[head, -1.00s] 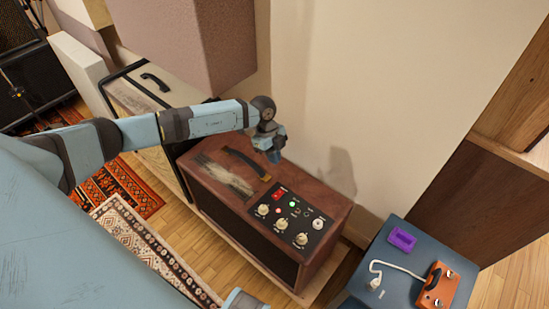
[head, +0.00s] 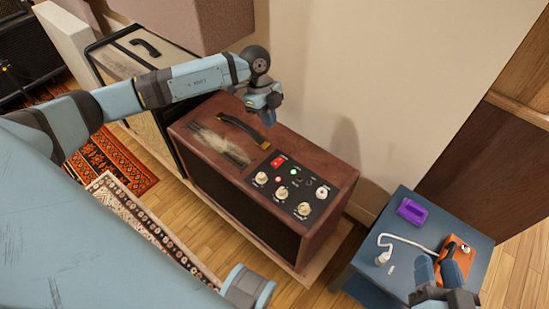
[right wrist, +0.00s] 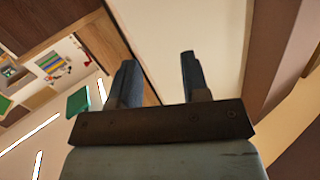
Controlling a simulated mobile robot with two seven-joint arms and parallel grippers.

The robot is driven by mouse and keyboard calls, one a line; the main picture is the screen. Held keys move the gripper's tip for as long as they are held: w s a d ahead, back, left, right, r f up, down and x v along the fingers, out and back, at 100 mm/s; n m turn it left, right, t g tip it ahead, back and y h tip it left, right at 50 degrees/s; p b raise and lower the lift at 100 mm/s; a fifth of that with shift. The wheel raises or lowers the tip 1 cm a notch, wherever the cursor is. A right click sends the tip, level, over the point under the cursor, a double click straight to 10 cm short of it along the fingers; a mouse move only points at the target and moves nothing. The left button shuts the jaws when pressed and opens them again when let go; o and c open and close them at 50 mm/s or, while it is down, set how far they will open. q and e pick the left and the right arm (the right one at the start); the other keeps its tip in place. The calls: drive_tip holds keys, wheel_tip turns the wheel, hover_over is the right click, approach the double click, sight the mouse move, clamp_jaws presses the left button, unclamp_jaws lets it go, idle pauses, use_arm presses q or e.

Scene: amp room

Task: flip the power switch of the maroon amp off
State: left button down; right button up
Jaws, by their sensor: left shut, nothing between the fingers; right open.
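The maroon amp (head: 207,178) stands on a low wooden base against the wall. Its dark control panel (head: 318,206) on top holds a red power switch (head: 279,161), several cream knobs and small lights, one lit red. My left gripper (head: 271,118) is shut and empty, pointing down above the amp's back edge, behind the red switch and apart from it. Which way the switch is tilted is too small to tell.
Patterned rugs lie on the wooden floor.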

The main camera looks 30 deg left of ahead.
use_arm(q)
drive_tip(key=b, duration=0.3)
hover_over(276, 164)
drive_tip(key=f, duration=0.6)
drive_tip(key=w+f, duration=0.1)
drive_tip(key=f, duration=0.2)
drive_tip(key=shift+a+f, duration=0.35)
drive_tip(key=shift+a, duration=0.05)
drive_tip(key=f, duration=0.1)
drive_tip(key=f+b, duration=0.1)
drive_tip(key=f, duration=0.1)
drive_tip(key=shift+s+f+b, duration=0.15)
drive_tip(key=shift+s+b, duration=0.1)
drive_tip(key=shift+b, duration=0.15)
drive_tip(key=shift+f, duration=0.3)
use_arm(e)
drive_tip(key=a+r+t+y, duration=0.1)
drive_tip(key=r, duration=0.1)
drive_tip(key=a+r+t+y, duration=0.1)
drive_tip(key=shift+a+r, duration=0.1)
drive_tip(key=shift+r, duration=0.25)
use_arm(q)
drive_tip(key=shift+s+p, duration=0.2)
drive_tip(key=shift+p, duration=0.75)
drive_tip(key=shift+f+b, duration=0.3)
drive_tip(key=shift+f, duration=0.05)
use_arm(e)
drive_tip(key=shift+r, duration=0.5)
use_arm(q)
drive_tip(key=shift+w, duration=0.1)
